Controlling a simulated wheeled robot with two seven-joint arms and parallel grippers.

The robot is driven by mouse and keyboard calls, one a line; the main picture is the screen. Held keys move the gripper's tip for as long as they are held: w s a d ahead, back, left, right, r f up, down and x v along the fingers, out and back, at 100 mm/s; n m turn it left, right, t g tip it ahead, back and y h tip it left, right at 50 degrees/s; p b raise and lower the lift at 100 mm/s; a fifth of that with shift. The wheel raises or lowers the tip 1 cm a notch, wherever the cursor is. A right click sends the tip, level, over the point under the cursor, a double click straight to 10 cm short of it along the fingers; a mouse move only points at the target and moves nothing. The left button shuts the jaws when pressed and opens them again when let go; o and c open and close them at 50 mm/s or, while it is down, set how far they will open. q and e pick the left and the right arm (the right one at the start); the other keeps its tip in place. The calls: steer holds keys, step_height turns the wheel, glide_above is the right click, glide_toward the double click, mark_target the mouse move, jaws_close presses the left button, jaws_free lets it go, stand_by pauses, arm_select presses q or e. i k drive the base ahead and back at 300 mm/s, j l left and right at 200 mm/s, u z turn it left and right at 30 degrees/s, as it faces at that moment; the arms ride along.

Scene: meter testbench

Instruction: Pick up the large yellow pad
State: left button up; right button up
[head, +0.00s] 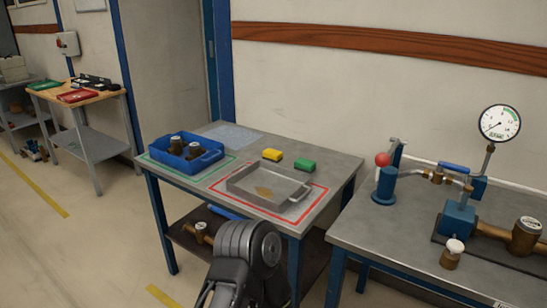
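Only one yellow pad shows. A dark grey link of one of my arms (248,255) rises at the bottom centre, in front of the table. No gripper fingers show in the head view, so neither gripper can be placed against the pad.
A metal tray (245,194) sits inside a red outline in front of the pads. A blue crate (207,162) holding brass meters stands at left in a green outline. A bench (400,230) with a gauge (499,123), valve and piping stands right. A translucent sheet (235,137) lies behind.

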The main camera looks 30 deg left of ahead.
mark_target(272, 155)
steer(key=j+z, duration=0.15)
steer(key=z, duration=0.3)
steer(key=k+j+z, duration=0.2)
steer(key=j, duration=0.2)
steer(key=j+z, duration=0.15)
steer(key=j, duration=0.3)
steer(key=k+j+z, duration=0.2)
steer(key=j, duration=0.2)
steer(key=k+j+z, duration=0.2)
steer(key=j, duration=0.2)
steer(key=k+j, duration=0.15)
steer(key=j, duration=0.25)
steer(key=k+j, duration=0.15)
steer(key=j, duration=0.2)
steer(key=k+j, duration=0.15)
steer(key=j, duration=0.25)
steer(key=k+j, duration=0.15)
steer(key=j, duration=0.25)
